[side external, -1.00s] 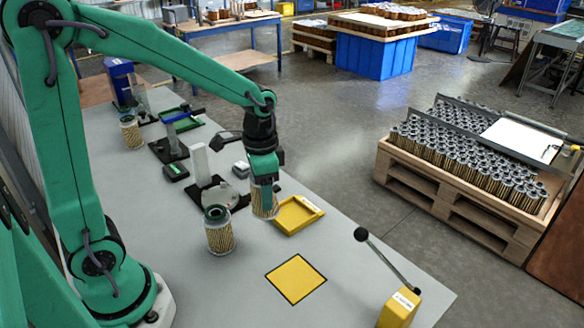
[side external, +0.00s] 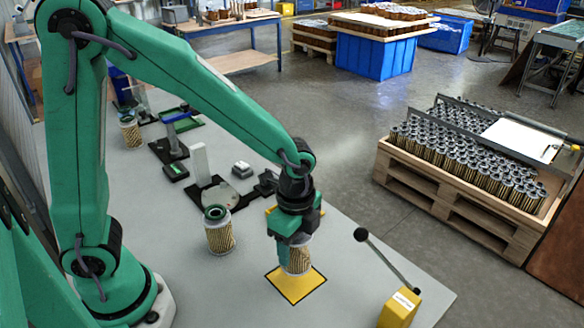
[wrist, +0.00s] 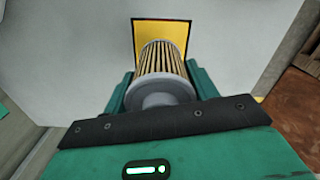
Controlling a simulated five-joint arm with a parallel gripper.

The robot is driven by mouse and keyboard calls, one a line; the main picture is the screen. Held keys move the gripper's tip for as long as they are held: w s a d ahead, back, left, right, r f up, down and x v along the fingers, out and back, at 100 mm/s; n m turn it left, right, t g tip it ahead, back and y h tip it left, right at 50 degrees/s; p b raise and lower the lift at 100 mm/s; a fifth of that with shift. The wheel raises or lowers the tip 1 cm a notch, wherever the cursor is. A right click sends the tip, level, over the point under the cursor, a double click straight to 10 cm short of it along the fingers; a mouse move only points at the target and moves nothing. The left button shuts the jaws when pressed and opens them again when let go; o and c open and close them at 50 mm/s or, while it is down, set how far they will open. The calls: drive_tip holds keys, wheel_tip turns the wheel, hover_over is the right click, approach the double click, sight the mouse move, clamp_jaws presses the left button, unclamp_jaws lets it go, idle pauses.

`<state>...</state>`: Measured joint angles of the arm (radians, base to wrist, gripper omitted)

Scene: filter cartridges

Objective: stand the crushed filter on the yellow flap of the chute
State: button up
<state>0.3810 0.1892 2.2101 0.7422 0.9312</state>
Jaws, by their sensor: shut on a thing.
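My gripper (side external: 294,258) is shut on a filter with tan pleats and a grey end cap (side external: 299,262). No dent shows clearly on the visible side of the filter.
Another filter (side external: 220,236) stands on the table to the left. A yellow box with a black-knobbed lever (side external: 400,308) is at the right. A yellow tray (side external: 270,210) is mostly hidden behind my gripper. Black fixtures (side external: 215,195) stand further back.

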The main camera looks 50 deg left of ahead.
drive_tip(key=shift+f, duration=0.2)
drive_tip(key=shift+f, duration=1.6)
drive_tip(key=shift+f, duration=0.55)
idle(1.0)
drive_tip(key=o, duration=1.5)
drive_tip(key=shift+c, duration=0.2)
drive_tip(key=shift+r, duration=0.35)
drive_tip(key=shift+r, duration=0.35)
drive_tip(key=shift+r, duration=0.45)
